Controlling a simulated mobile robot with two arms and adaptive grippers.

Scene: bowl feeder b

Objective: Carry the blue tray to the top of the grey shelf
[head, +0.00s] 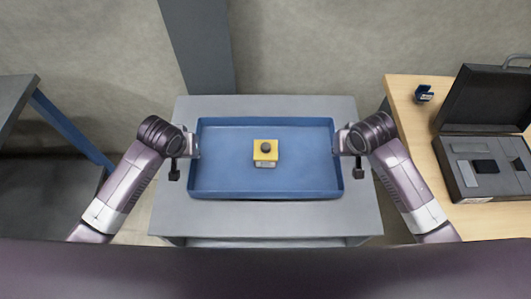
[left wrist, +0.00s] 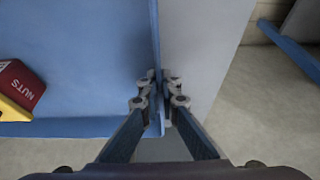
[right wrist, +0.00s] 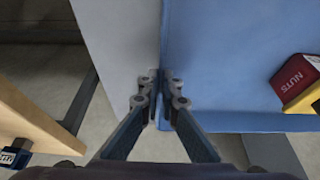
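The blue tray (head: 215,182) is level over a light grey flat top (head: 270,222) in the middle of the head view; I cannot tell whether it touches it. My left gripper (head: 195,145) is at the tray's left wall and my right gripper (head: 338,145) at its right wall. In the left wrist view the fingers (left wrist: 160,92) close around the left wall (left wrist: 154,35). In the right wrist view the fingers (right wrist: 160,92) close around the right wall (right wrist: 164,35). A yellow and red box marked NUTS (head: 266,147) stands in the tray.
A wooden table (head: 405,115) at the right holds an open black case (head: 485,165) and a small blue item (head: 424,93). A dark grey table with blue legs (head: 45,165) is at the left. A dark grey column (head: 200,45) is behind the tray.

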